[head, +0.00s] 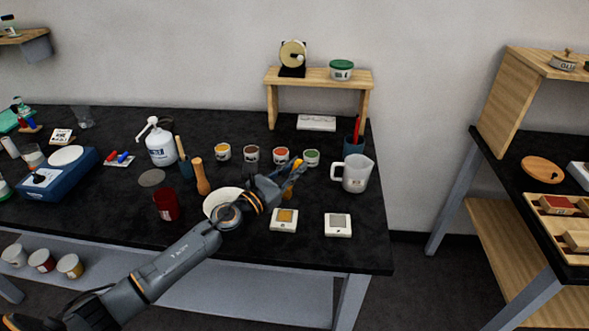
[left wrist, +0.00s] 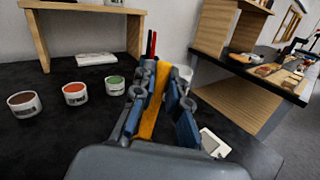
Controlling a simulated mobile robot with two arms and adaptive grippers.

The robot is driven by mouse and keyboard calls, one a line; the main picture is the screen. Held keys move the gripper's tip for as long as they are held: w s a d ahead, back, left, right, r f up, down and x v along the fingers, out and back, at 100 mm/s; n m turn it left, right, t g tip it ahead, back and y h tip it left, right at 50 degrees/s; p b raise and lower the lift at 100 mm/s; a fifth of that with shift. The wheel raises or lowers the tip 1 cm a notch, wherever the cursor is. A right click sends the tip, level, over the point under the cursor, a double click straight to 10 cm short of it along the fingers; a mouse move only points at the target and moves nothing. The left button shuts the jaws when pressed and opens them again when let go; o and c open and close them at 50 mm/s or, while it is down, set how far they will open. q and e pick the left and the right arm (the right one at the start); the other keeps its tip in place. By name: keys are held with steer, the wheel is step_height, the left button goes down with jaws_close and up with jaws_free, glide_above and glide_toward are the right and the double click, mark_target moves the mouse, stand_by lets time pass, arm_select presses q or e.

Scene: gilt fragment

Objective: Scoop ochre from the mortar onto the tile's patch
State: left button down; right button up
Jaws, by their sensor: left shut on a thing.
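My left gripper (head: 293,178) is shut on an orange-yellow strip-like tool, which shows between the fingers in the left wrist view (left wrist: 155,103). It is held above the black table, to the right of the white mortar. The mortar (head: 209,205) is a white bowl, partly hidden behind my left arm; I cannot see what is in it. A white tile with an ochre patch (head: 284,217) lies just below the gripper in the picture. A second white tile with a grey patch (head: 338,223) lies to its right. My right gripper is not in view.
Paint pots, including an orange one (head: 281,156), stand behind the gripper. A white jug (head: 356,173) is to the right. A wooden pestle-like piece (head: 202,177) and a dark red cup (head: 166,205) stand left. A wooden riser (head: 318,78) is at the back.

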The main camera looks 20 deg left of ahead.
arm_select(q)
steer(key=shift+r, duration=0.45)
step_height(320, 180, up, 3)
steer(key=p, duration=0.3)
steer(key=shift+f, duration=0.1)
stand_by(0.5)
